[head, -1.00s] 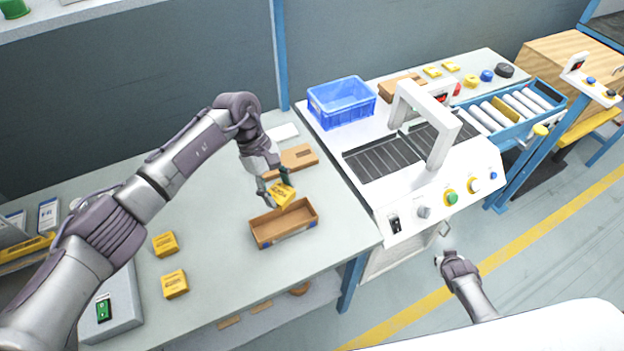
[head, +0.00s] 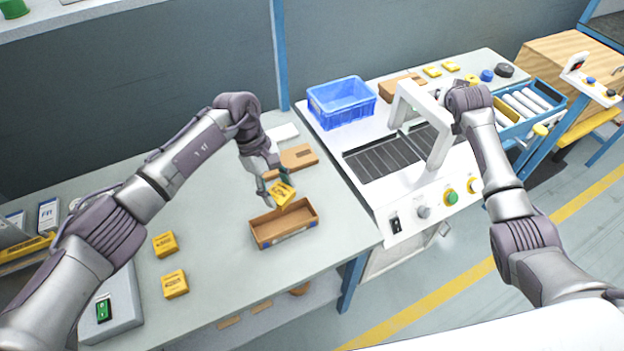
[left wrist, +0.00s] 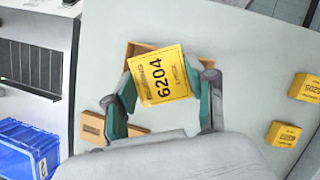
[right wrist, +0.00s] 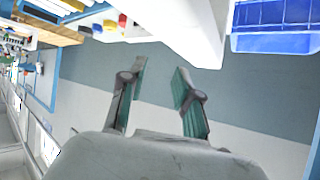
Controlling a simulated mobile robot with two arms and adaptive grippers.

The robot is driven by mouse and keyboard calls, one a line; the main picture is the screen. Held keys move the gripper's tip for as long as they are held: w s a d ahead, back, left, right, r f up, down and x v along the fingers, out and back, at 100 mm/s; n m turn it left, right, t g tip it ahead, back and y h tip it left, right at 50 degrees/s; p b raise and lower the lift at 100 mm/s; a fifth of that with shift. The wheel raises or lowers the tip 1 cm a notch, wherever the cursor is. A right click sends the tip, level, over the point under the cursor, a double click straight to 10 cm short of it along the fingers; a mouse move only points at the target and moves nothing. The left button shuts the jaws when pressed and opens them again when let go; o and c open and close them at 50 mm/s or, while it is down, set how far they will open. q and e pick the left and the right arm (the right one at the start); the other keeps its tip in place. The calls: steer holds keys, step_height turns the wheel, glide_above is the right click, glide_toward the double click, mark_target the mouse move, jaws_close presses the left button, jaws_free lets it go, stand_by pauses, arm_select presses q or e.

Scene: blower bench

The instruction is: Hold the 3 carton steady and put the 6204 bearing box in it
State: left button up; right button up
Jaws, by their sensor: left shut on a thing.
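The 6204 bearing box (left wrist: 159,75) is yellow with black print, and its 6204 label faces the left wrist camera. My left gripper (head: 270,190) is shut on this box (head: 282,195) and holds it, tilted, above the back left edge of an open brown carton (head: 284,226). The carton stands on the bench; its near side carries a label that I cannot read. In the left wrist view the box hides most of the carton (left wrist: 138,48). My right gripper (right wrist: 158,88) is open and empty in its wrist view, away from the carton, above the white machine.
Two more yellow boxes (head: 164,244) (head: 174,283) stand on the bench at left. A flat brown carton (head: 298,158) lies behind the open one. A white machine with an arch (head: 441,150) and a blue crate (head: 342,102) stand to the right. Bench between is clear.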

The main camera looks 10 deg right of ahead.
steer(key=w+a+r+n+g+y, duration=0.1)
steer(key=a+n+y, duration=0.1)
steer(key=a, duration=0.6)
steer(key=w+a+r+n+y, duration=0.1)
steer(key=a, duration=0.7)
steer(key=n+g+y, duration=0.1)
steer(key=n+g, duration=0.5)
steer(key=g, duration=0.4)
glide_above(312, 214)
step_height(312, 214, down, 11)
step_height(312, 214, down, 12)
steer(key=shift+w+r, duration=0.15)
steer(key=shift+r, duration=0.1)
jaws_close()
steer(key=shift+d, duration=0.1)
